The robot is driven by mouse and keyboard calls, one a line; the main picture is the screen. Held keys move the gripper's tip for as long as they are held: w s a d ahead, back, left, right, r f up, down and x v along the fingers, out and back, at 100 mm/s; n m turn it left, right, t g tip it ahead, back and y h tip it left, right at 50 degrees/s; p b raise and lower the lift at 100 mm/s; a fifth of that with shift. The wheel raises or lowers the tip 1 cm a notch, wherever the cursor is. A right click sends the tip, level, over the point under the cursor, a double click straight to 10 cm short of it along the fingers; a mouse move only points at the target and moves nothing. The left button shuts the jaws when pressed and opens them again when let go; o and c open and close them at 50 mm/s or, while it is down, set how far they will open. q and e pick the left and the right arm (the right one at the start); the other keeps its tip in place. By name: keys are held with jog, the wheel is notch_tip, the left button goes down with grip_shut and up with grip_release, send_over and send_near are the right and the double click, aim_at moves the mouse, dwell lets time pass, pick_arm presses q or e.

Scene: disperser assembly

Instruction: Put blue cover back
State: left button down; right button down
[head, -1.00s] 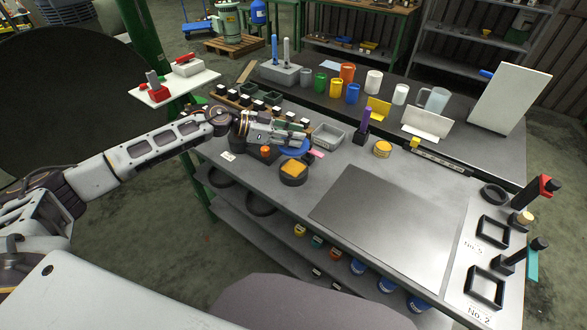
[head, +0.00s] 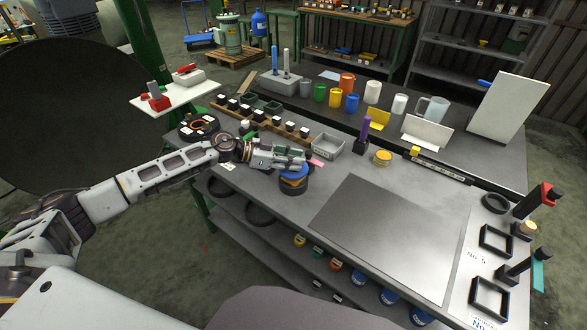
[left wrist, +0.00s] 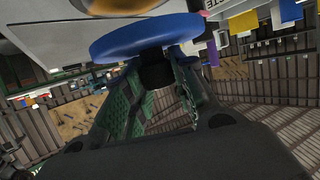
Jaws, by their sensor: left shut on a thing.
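The blue cover (head: 291,171) is a flat disc over a dark round container with a yellow-orange content (head: 293,182) near the table's front left. My left gripper (head: 303,163) is shut on the cover's dark knob. In the left wrist view the blue cover (left wrist: 150,36) fills the top, with the dark knob (left wrist: 156,72) between my fingers. An orange-yellow patch (left wrist: 115,5) shows beyond the disc. The cover looks slightly tilted and very close to the container; I cannot tell whether they touch. My right gripper is not in view.
A pink piece (head: 316,162) lies just beside the gripper. A wooden rack of black-capped bottles (head: 268,121) and a grey tray (head: 327,145) stand behind. A yellow round piece (head: 382,157) and a purple-handled tool (head: 364,135) stand to the right. The grey mat (head: 390,235) is clear.

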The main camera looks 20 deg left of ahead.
pick_arm(q)
jog(key=shift+f, duration=0.3)
notch_tip(320, 180, down, 2)
jog(key=shift+f, duration=0.55)
jog(key=c, duration=1.4)
grip_release()
jog(key=shift+f, duration=0.15)
jog(key=shift+o, duration=1.2)
jog(key=shift+s+a+r, duration=0.2)
jog(key=shift+a+r, duration=0.05)
jog(key=shift+a, duration=0.05)
jog(key=b+v, duration=0.1)
jog(key=v, duration=1)
jog(key=shift+a, duration=0.2)
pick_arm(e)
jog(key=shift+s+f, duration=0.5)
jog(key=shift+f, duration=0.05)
